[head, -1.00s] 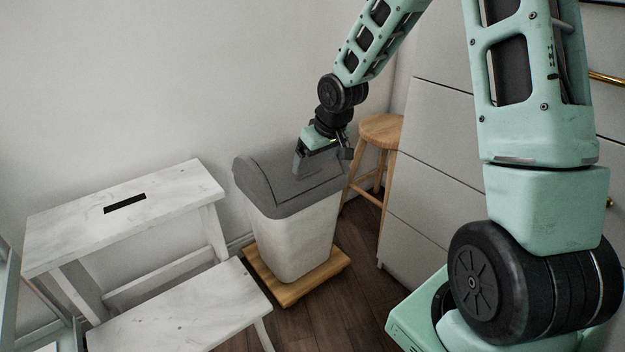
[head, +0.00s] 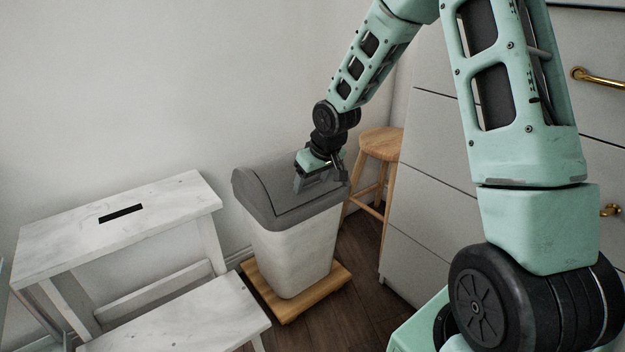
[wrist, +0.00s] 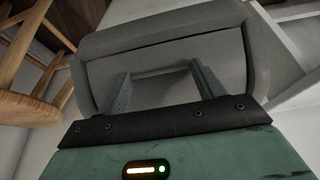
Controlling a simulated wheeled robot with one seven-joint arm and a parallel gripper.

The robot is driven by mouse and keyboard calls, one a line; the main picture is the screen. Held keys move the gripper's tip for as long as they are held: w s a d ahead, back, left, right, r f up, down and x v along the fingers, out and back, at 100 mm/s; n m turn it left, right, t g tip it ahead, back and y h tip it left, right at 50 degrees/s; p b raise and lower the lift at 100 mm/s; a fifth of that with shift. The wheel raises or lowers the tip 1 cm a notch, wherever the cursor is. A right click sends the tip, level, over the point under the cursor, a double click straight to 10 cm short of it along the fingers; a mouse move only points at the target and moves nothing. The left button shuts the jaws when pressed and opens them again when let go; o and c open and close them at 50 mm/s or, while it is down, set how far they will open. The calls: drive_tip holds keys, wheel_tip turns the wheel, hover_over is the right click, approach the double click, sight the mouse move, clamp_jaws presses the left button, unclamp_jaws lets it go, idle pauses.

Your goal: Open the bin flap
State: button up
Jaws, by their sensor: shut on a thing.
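The bin (head: 292,262) has a pale, speckled body and a grey lid with a curved grey flap (head: 278,190). The flap looks down, level with the lid around it. My gripper (head: 318,186) is at the right part of the flap in the head view. In the wrist view, the flap (wrist: 225,72) fills the space ahead, and my gripper (wrist: 160,70) has its two fingers on either side of a narrow raised part of it. The fingers are apart by that part's width and shut on it. Their tips are partly hidden in the head view.
The bin stands on a wooden base (head: 340,275). A white step stool (head: 165,205) is close on its left. A round wooden stool (head: 380,142) and white drawers (head: 425,190) are on its right. The wall (head: 180,80) is behind.

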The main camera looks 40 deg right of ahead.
drive_tip(key=shift+r+g+p, duration=0.6)
drive_tip(key=shift+r+p, duration=0.5)
drive_tip(key=shift+p, duration=1.6)
drive_tip(key=r+g+p, duration=0.2)
drive_tip(key=p, duration=0.5)
drive_tip(key=w+r+g+p, duration=0.1)
drive_tip(key=r+g+p, duration=0.1)
drive_tip(key=p, duration=0.5)
drive_tip(key=shift+r+g, duration=0.15)
drive_tip(key=shift+g, duration=0.35)
drive_tip(key=w+r+g+p, duration=0.1)
drive_tip(key=p, duration=0.1)
drive_tip(key=w+r+g+p, duration=0.1)
drive_tip(key=p, duration=0.2)
drive_tip(key=shift+w+r+g, duration=0.2)
drive_tip(key=shift+w+g, duration=0.05)
drive_tip(key=shift+g, duration=0.05)
